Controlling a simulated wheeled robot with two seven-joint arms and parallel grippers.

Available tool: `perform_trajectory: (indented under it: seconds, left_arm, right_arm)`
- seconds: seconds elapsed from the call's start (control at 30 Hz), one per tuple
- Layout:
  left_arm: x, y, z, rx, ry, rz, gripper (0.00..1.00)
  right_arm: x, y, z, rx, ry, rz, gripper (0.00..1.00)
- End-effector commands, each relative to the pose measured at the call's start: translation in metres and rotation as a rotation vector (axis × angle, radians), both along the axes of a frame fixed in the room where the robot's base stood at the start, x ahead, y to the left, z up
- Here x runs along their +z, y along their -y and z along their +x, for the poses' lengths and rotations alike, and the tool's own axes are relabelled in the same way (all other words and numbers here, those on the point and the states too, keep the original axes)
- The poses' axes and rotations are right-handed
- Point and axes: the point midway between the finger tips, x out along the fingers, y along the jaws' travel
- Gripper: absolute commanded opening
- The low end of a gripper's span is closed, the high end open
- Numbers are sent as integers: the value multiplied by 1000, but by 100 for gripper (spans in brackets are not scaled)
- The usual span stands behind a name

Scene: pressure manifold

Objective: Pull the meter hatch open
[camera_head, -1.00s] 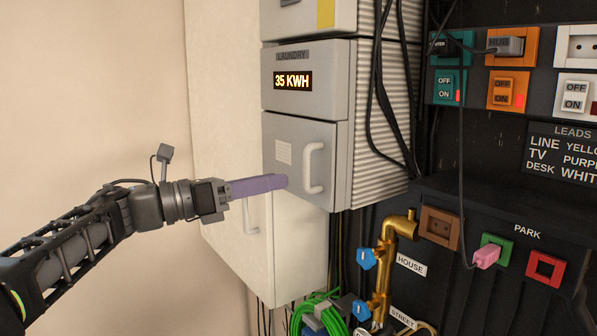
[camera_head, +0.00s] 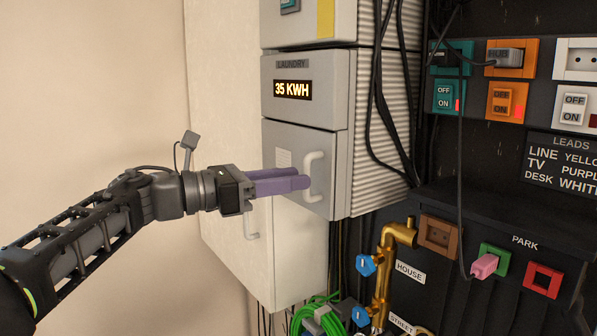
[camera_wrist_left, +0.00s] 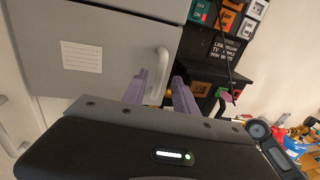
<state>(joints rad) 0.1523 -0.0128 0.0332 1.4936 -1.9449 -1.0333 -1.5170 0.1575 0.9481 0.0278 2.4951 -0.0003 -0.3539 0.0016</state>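The meter hatch (camera_head: 296,139) is a grey door below the "35 KWH" display of the box labelled LAUNDRY, and it looks shut. Its pale upright bar handle (camera_head: 314,172) is on the door's right side. My left gripper (camera_head: 305,181) has its purple fingers at the handle and partly covers its lower part. In the left wrist view the handle (camera_wrist_left: 160,72) shows between the two parted fingers (camera_wrist_left: 158,92), with a gap visible. The hatch (camera_wrist_left: 105,55) with its white label fills the upper left there. My right gripper is not in view.
A cream cabinet (camera_head: 215,150) with its own handle stands to the left, behind my left arm. Black cables (camera_head: 380,110) hang right of the meter box. Brass pipes with blue valves (camera_head: 385,265) and a green cable coil (camera_head: 312,315) are below.

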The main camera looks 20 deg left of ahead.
Motion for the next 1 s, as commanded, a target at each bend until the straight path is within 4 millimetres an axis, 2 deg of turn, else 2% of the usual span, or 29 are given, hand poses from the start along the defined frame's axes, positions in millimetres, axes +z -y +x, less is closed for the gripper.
perform_trajectory:
  seconds: [0.2, 0.47, 0.9, 1.0]
  left_arm:
    - [1, 15, 13, 1, -1, -1, 34]
    - [0, 16, 14, 1, 0, -1, 34]
    - [0, 16, 14, 2, 0, -1, 0]
    - [0, 16, 14, 2, 0, -1, 0]
  right_arm:
    - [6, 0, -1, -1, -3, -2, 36]
    - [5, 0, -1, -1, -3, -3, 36]
    - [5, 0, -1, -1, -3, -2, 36]
    - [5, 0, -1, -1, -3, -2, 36]
